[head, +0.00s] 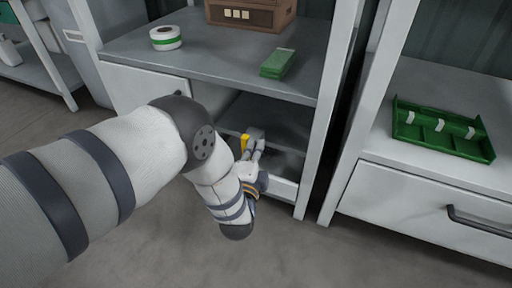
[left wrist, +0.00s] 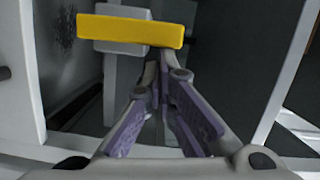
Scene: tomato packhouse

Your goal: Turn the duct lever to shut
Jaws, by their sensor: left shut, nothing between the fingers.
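The duct lever (left wrist: 130,30) is a yellow bar on a grey mount (left wrist: 122,14). It lies crosswise near the top of the left wrist view. In the head view the yellow lever (head: 244,143) shows in the open lower bay of the shelf unit, partly hidden by my arm. My left gripper (left wrist: 158,78) is shut and empty, with its fingertips just below the bar in the picture. I cannot tell whether they touch it. In the head view the left gripper (head: 254,150) reaches into the bay beside the lever. My right gripper is not in view.
The bay's white side walls and posts stand close around the gripper. On the shelf (head: 220,60) above are a tape roll (head: 166,38), a green stack (head: 278,63) and a brown crate (head: 290,14). A green tray (head: 440,150) lies on the right unit above a drawer (head: 425,207).

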